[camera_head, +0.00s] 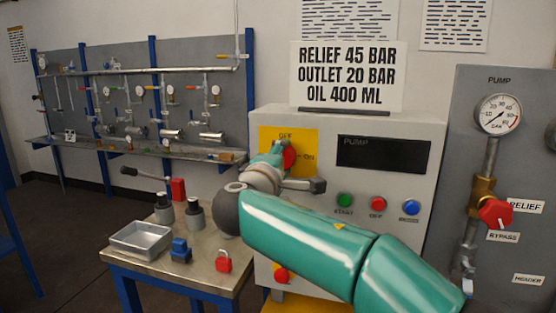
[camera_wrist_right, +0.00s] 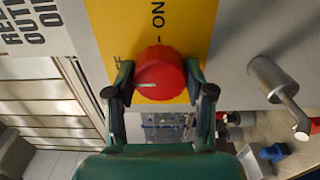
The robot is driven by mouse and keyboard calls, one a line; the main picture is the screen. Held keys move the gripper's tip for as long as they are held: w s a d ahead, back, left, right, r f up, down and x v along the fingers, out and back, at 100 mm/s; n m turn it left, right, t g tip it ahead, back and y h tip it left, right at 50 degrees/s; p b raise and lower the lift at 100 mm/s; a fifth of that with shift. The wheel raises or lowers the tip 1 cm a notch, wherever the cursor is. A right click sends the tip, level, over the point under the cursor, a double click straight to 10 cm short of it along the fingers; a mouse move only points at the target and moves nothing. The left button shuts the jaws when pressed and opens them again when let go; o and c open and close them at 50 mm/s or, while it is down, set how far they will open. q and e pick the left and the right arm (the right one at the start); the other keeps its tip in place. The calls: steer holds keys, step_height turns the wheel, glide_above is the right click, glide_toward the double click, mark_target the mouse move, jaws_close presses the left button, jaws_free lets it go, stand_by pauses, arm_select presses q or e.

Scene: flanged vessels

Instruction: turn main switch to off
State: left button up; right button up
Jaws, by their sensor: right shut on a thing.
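The main switch is a red knob (camera_head: 289,157) on a yellow plate (camera_head: 309,137) on the pump cabinet. OFF is printed above it and ON to its right. In the right wrist view the knob (camera_wrist_right: 160,75) sits between the two fingers of my right gripper (camera_wrist_right: 161,88), which is shut on it. The knob's white line points to the left in that view, the side where the partly hidden OFF label lies; ON is at the top. In the head view my right gripper (camera_head: 277,156) and arm cover part of the knob and plate. My left gripper is not in view.
A steel table (camera_head: 152,268) with a tray (camera_head: 142,239), blue block and red padlock (camera_head: 223,262) stands at left. A gauge (camera_head: 498,114) and red-handled valve (camera_head: 495,213) are at right.

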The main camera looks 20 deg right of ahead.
steer(key=o, duration=0.7)
steer(key=shift+a, duration=0.15)
steer(key=o, duration=0.5)
steer(key=shift+w+f, duration=0.1)
steer(key=shift+w, duration=0.1)
steer(key=shift+c, duration=0.2)
steer(key=shift+s, duration=0.1)
steer(key=v, duration=1.2)
